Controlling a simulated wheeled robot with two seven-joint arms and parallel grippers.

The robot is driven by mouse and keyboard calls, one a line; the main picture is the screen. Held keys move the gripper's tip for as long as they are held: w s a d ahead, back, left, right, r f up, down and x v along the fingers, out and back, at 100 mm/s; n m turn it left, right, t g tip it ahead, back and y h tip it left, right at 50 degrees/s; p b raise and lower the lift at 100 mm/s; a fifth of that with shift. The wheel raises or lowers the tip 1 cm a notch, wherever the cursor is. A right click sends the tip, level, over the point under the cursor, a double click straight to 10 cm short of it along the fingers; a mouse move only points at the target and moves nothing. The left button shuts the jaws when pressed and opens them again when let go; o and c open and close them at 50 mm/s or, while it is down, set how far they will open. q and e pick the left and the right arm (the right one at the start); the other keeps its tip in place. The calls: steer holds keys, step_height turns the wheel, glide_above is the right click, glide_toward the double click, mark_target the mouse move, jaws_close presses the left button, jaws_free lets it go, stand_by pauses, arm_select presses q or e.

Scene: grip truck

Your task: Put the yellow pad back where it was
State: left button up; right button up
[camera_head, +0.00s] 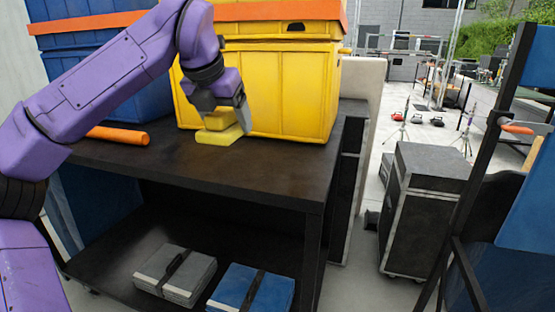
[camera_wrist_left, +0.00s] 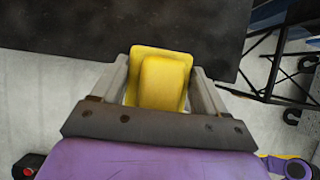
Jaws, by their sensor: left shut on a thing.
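The yellow pad (camera_head: 217,135) is at the dark shelf's top surface (camera_head: 240,176), in front of the yellow crate (camera_head: 280,85). My left gripper (camera_head: 226,116) comes down on it from above and is shut on it. In the left wrist view the pad (camera_wrist_left: 160,78) sits between the two grey fingers of my left gripper (camera_wrist_left: 160,92), with a smaller raised block on a wider base. I cannot tell whether the pad touches the shelf top. My right gripper is not in view.
An orange tube (camera_head: 118,136) lies left of the pad, near a blue crate (camera_head: 85,65). Grey (camera_head: 174,275) and blue (camera_head: 252,290) folded pads lie on the lower shelf. A black case (camera_head: 425,205) stands on the floor to the right. The shelf top's front is clear.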

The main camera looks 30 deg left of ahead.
arm_select(q)
steer(key=p, duration=0.2)
glide_toward(269, 162)
steer(key=shift+w+a+f+p, duration=0.1)
steer(key=shift+w+f+p, duration=0.1)
steer(key=shift+w, duration=0.35)
steer(key=shift+w+a+f+p, duration=0.15)
steer(key=shift+w+f, duration=0.1)
steer(key=shift+w, duration=0.3)
steer(key=shift+w+a+f, duration=0.1)
steer(key=shift+w+f, duration=0.05)
steer(key=shift+f, duration=0.1)
steer(key=f, duration=0.3)
steer(key=shift+w+f, duration=0.3)
steer(key=shift+f, duration=0.05)
steer(key=shift+s+f, duration=0.1)
steer(key=shift+f, duration=0.1)
steer(key=o, duration=1.1)
